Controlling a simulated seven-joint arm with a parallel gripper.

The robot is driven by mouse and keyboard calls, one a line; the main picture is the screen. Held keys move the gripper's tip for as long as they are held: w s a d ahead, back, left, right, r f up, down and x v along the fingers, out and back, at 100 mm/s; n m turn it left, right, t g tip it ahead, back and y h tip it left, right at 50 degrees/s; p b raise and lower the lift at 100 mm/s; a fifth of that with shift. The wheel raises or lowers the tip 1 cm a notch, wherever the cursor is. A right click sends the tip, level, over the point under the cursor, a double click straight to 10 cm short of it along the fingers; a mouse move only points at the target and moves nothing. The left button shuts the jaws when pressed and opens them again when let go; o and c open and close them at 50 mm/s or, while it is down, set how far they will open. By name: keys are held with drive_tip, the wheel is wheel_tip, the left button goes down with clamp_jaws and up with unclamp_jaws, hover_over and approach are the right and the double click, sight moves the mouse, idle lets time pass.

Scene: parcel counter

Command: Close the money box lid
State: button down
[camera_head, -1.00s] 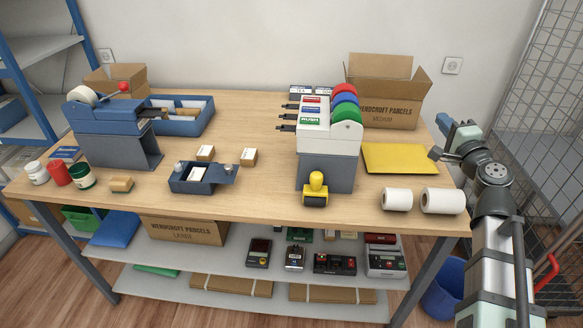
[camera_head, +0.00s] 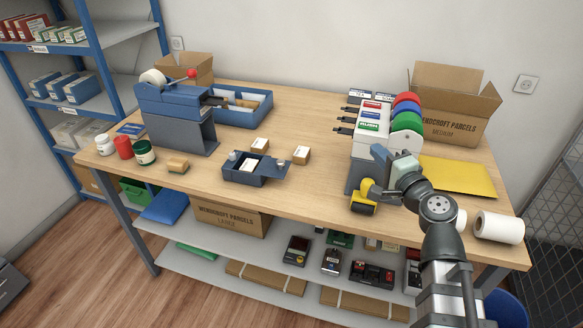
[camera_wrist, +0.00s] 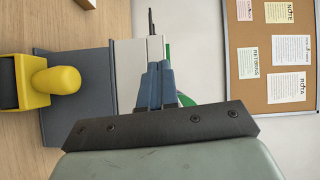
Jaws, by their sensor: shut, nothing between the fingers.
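The money box (camera_head: 244,176) is a small dark blue box on the middle of the table, near the front edge. Its lid (camera_head: 276,169) stands open at the box's right side, and something pale lies inside. My gripper (camera_head: 379,158) is well to the right of the box, above the table in front of the label dispenser. In the wrist view its blue fingers (camera_wrist: 157,75) are together and empty. The money box does not show in the wrist view.
The label dispenser (camera_head: 370,134) with coloured rolls and a yellow hand roller (camera_head: 362,200) stand near my gripper. Small cartons (camera_head: 300,155) lie right of and behind the box. A press (camera_head: 176,118) and jars (camera_head: 145,153) are at the left. Table between box and dispenser is mostly clear.

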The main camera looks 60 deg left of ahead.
drive_tip(key=s+a+f+n+g+h, duration=0.35)
drive_tip(key=s+a+f+g, duration=0.45)
drive_tip(key=f, duration=0.3)
approach(266, 170)
drive_tip(key=shift+n+y, duration=0.35)
drive_tip(key=a, duration=0.1)
drive_tip(key=w+a, duration=0.2)
drive_tip(key=shift+w+a+r, duration=0.2)
drive_tip(key=shift+a+r, duration=0.05)
drive_tip(key=shift+r, duration=0.05)
drive_tip(key=s+a, duration=0.2)
drive_tip(key=s, duration=0.1)
drive_tip(key=s+a, duration=0.2)
drive_tip(key=a, duration=0.1)
drive_tip(key=shift+s+a, duration=0.2)
drive_tip(key=shift+s, duration=0.15)
drive_tip(key=v, duration=1.4)
